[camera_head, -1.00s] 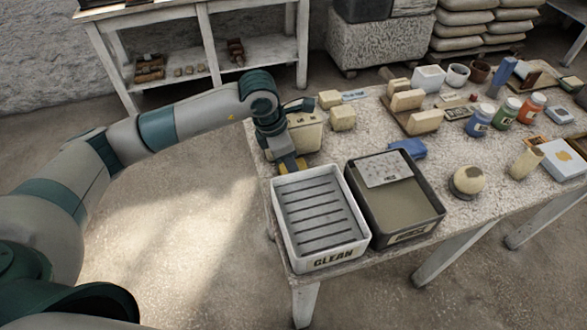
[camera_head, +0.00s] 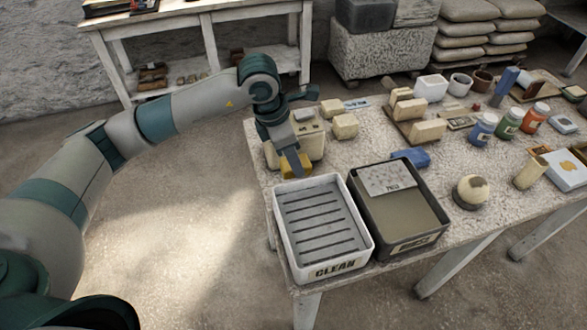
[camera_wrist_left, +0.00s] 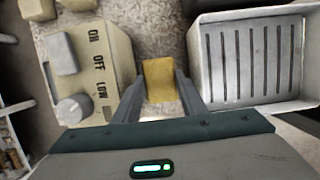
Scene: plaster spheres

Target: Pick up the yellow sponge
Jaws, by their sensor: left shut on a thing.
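The yellow sponge (camera_head: 291,163) is between the fingers of my left gripper (camera_head: 295,168), behind the white slatted CLEAN tray (camera_head: 283,237). In the left wrist view the sponge (camera_wrist_left: 161,80) is a yellow block with a finger against each side. My left gripper (camera_wrist_left: 161,88) is shut on it. The head view shows the fingers partly covering the sponge. I cannot tell for sure whether it is lifted clear of the table. My right gripper is not in view.
A cream box with a knob and ON, OFF, LOW marks (camera_wrist_left: 95,75) stands close to the gripper on the left in the wrist view. The CLEAN tray (camera_wrist_left: 205,60) is close on the right.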

